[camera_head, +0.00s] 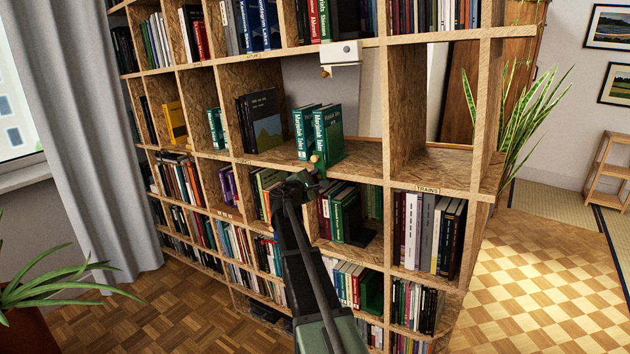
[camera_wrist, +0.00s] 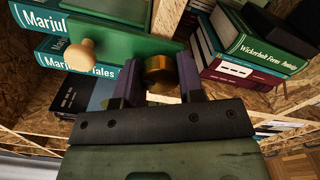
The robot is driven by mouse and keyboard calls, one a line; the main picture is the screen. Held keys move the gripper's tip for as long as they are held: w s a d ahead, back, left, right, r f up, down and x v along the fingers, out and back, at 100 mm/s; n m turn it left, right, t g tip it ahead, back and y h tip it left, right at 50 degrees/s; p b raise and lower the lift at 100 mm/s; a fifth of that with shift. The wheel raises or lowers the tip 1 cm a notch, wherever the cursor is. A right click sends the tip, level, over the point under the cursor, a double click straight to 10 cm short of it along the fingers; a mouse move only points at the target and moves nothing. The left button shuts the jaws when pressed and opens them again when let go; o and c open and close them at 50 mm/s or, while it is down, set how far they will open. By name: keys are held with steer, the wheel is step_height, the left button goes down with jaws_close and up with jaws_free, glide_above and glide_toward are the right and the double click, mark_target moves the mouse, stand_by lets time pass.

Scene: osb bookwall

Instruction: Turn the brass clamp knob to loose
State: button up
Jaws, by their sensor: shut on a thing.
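The brass clamp knob (camera_wrist: 159,69) is a short, gold-coloured round piece below a green bar (camera_wrist: 120,42) in the wrist view. My gripper (camera_wrist: 160,78) is shut on it, with one dark finger on each side. A pale wooden round knob (camera_wrist: 80,55) stands on the green piece, left of my fingers. In the head view my gripper (camera_head: 306,179) is at the front edge of a middle shelf, below two green books (camera_head: 327,134). The wooden knob (camera_head: 315,159) shows just above it. The brass knob is hidden there, and its turn setting cannot be read.
The OSB bookwall (camera_head: 385,155) surrounds my gripper with shelf edges and uprights. A white box (camera_head: 340,54) with a small brass-coloured knob hangs above. Green and dark red books (camera_wrist: 245,60) lie close on the right in the wrist view.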

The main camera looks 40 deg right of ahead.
steer(key=o, duration=0.9)
steer(key=v, duration=1.1)
